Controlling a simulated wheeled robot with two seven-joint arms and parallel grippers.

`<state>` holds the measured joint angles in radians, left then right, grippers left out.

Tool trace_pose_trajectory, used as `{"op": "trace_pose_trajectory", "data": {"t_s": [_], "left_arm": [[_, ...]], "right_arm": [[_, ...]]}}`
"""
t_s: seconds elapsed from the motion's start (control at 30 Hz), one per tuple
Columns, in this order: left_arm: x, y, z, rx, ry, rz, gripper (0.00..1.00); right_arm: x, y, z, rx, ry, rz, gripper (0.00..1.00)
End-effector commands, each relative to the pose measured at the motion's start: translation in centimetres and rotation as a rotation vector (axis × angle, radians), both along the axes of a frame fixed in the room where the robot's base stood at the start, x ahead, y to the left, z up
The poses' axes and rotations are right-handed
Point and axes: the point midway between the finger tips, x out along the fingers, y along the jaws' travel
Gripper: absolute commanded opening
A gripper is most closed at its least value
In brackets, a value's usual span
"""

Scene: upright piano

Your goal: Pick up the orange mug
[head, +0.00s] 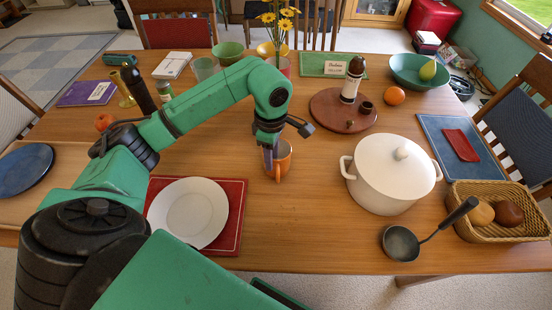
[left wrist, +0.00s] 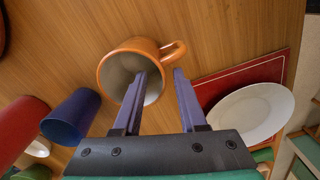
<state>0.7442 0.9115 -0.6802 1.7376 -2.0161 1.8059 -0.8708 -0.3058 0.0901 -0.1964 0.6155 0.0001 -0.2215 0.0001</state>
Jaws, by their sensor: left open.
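The orange mug (head: 285,160) stands on the wooden table near the middle, its handle toward me in the head view. In the left wrist view the mug (left wrist: 120,72) shows its open mouth and pale inside, with the handle at upper right. My left gripper (head: 268,156) is right at the mug, pointing down. Its purple fingers (left wrist: 161,72) are apart: one overlaps the mug's mouth and the other is just outside the wall, below the handle. I cannot tell whether either finger touches it. My right gripper is not in view.
A white plate (head: 189,213) on a red mat (head: 235,199) lies front left of the mug. A white lidded pot (head: 388,179) and a ladle (head: 402,244) are to the right. A round wooden tray (head: 328,115) and a flower vase (head: 278,66) stand behind.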

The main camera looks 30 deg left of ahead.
Motion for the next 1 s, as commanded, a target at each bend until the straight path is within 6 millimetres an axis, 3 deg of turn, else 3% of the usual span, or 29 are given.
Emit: {"op": "trace_pose_trajectory", "data": {"t_s": [0.1, 0.2, 0.43, 0.47, 0.57, 1.0], "left_arm": [[-0.2, -0.2, -2.0, -0.002, 0.008, -0.002, 0.41], [-0.1, -0.2, -3.8, -0.001, 0.004, -0.001, 0.41], [0.0, -0.2, -4.6, -0.001, 0.001, -0.002, 0.41], [0.0, -0.2, -4.6, -0.001, 0.001, -0.002, 0.37], [0.0, -0.2, -4.5, -0.001, 0.001, -0.002, 0.00], [-0.1, -0.2, -4.5, 0.000, 0.003, -0.002, 0.00]], "right_arm": [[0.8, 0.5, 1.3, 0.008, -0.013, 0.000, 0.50], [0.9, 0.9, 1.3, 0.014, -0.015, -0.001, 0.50], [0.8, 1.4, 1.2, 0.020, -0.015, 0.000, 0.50], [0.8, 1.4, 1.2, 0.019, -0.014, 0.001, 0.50], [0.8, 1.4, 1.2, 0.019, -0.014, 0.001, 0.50], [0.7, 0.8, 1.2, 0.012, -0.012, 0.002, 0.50]]}}
